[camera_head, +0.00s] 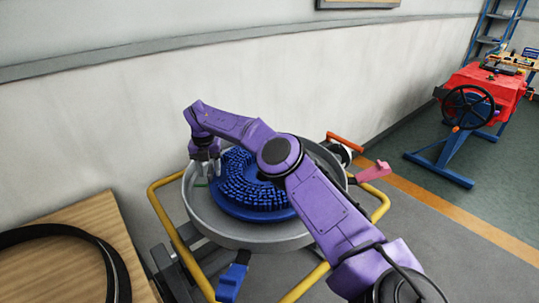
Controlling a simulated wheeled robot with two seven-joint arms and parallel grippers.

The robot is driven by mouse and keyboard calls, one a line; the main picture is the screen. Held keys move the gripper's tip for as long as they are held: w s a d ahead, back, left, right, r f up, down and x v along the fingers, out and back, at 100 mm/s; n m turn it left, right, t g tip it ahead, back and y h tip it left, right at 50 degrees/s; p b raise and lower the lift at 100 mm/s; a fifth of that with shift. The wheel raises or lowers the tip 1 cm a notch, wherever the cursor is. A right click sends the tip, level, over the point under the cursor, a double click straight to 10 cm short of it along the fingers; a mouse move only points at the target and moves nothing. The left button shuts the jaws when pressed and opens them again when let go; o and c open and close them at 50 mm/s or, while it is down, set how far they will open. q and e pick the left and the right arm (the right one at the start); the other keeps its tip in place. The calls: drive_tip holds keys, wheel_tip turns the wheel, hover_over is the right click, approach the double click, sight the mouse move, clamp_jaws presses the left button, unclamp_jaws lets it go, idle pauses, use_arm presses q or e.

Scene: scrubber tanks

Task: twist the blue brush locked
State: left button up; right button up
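The blue brush (255,188) is a round disc with dense blue bristles facing up. It lies inside a round grey metal pan (240,236) held in a yellow tubular frame. My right arm reaches across the pan from the lower right and hides part of the brush and the pan's right side. My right gripper (205,168) points down at the brush's left edge, inside the pan rim. Its fingers are small here, and I cannot tell whether they are closed on the brush. My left gripper is not in view.
The yellow frame (160,212) surrounds the pan, with a blue pedal (232,280) in front. An orange handle (345,143) and a pink lever (374,171) stick out at right. A wooden table (100,215) with a black ring is lower left. A wall stands close behind.

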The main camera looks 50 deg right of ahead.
drive_tip(key=shift+s, duration=0.1)
drive_tip(key=shift+r, duration=0.3)
wheel_tip(320, 180, up, 10)
drive_tip(key=p, duration=0.1)
idle(0.5)
